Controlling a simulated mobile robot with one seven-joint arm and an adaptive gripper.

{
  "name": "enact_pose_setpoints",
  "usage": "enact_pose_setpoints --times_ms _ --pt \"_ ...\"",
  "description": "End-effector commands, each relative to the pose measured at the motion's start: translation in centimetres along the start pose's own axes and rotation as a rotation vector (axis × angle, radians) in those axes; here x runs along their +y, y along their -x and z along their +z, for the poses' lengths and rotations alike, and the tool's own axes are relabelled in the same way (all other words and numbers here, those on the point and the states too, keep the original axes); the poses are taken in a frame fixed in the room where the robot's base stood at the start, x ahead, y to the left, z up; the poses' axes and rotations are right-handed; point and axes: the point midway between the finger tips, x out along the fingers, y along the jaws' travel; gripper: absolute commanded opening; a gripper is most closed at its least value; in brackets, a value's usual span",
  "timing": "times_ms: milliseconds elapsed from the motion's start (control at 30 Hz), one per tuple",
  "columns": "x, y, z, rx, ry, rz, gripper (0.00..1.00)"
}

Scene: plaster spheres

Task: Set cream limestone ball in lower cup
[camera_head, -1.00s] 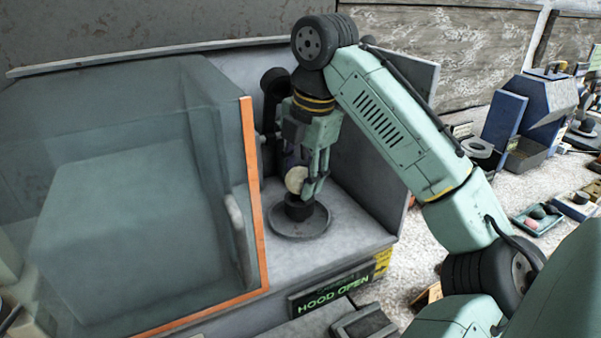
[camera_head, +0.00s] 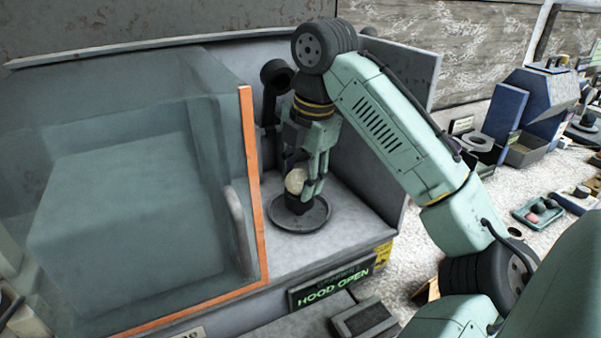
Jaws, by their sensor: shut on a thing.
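The cream limestone ball (camera_head: 295,181) is between the fingers of my gripper (camera_head: 306,185), which is shut on it. My gripper points down inside the open machine bay. The ball is directly above or touching the dark lower cup (camera_head: 297,204); I cannot tell whether they touch. The cup stands on a round dark dish (camera_head: 313,221) on the bay floor. The gripper fingers hide part of the ball and of the cup.
A clear hood with an orange edge (camera_head: 251,170) stands close left of my gripper. A lit sign (camera_head: 333,288) reads "HOOD OPEN". The grey bay wall is behind and right. A blue machine (camera_head: 530,105) and small trays (camera_head: 541,213) stand far right.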

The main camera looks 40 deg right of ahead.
Motion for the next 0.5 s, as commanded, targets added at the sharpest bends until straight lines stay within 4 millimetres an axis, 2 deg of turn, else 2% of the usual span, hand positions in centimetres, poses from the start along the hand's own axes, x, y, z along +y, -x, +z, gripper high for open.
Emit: enact_pose_setpoints --times_ms 100,133,433,500 --pt "-0.06 -0.27 0.00 0.000 0.000 0.000 0.14" --pt "-0.04 -0.20 0.00 0.000 0.000 0.000 0.44" --pt "-0.04 -0.19 0.00 0.000 0.000 0.000 0.64" --pt "-0.04 -0.19 0.01 0.000 0.000 0.000 0.65"
